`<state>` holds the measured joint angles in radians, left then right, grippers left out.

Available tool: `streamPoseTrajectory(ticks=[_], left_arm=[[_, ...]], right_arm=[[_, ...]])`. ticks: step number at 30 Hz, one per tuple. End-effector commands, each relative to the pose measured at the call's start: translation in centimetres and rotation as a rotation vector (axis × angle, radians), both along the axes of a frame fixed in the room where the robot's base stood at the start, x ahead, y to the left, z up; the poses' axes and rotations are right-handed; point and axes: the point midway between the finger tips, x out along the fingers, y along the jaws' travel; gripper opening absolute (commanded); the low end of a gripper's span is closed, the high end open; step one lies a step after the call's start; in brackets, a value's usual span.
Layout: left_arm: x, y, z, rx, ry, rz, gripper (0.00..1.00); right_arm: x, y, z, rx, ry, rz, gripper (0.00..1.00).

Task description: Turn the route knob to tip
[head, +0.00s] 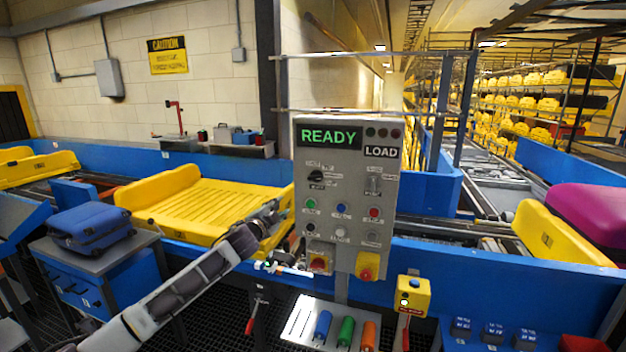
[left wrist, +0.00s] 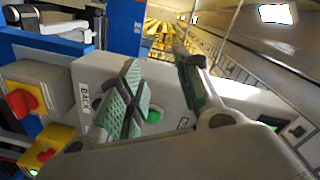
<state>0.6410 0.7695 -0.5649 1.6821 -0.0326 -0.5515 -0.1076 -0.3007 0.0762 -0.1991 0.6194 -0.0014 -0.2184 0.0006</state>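The grey control panel (head: 350,225) stands in the middle of the head view, with a green READY display and a LOAD label. A black rotary knob (head: 316,175) sits at its upper left; its small label is too blurred to read, so I cannot confirm it is the route knob or its setting. My left gripper (head: 280,212) is beside the panel's left edge, below that knob. In the left wrist view my left gripper (left wrist: 160,72) has its two green-padded fingers apart, with nothing between them, close over the panel face. My right gripper is out of view.
Red knobs on yellow plates (head: 367,266) sit low on the panel. A yellow tray (head: 205,205) lies on the conveyor behind my left arm. A blue suitcase (head: 90,228) rests at left. A yellow button box (head: 412,295) stands at lower right.

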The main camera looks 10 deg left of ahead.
Motion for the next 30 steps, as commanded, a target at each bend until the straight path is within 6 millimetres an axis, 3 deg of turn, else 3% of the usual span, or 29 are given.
streamPoseTrajectory(ticks=[1,6,13,18,21,30], left_arm=[[-0.7,-1.0,1.6,0.019,-0.017,-0.013,0.34],[-3.3,-4.4,5.6,0.085,-0.056,-0.045,0.34],[-7.6,-8.6,9.3,0.18,-0.09,-0.073,0.34],[-10.8,-10.8,10.6,0.256,-0.092,-0.071,0.34],[-12.0,-11.2,10.7,0.301,-0.081,-0.055,0.34],[-12.5,-10.9,10.6,0.344,-0.061,-0.028,0.34]], right_arm=[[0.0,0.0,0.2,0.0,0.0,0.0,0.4],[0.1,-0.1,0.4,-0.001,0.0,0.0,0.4],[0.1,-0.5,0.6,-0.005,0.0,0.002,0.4],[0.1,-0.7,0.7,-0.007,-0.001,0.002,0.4],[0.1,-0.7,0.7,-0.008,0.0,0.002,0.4],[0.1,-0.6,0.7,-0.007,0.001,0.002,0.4]])
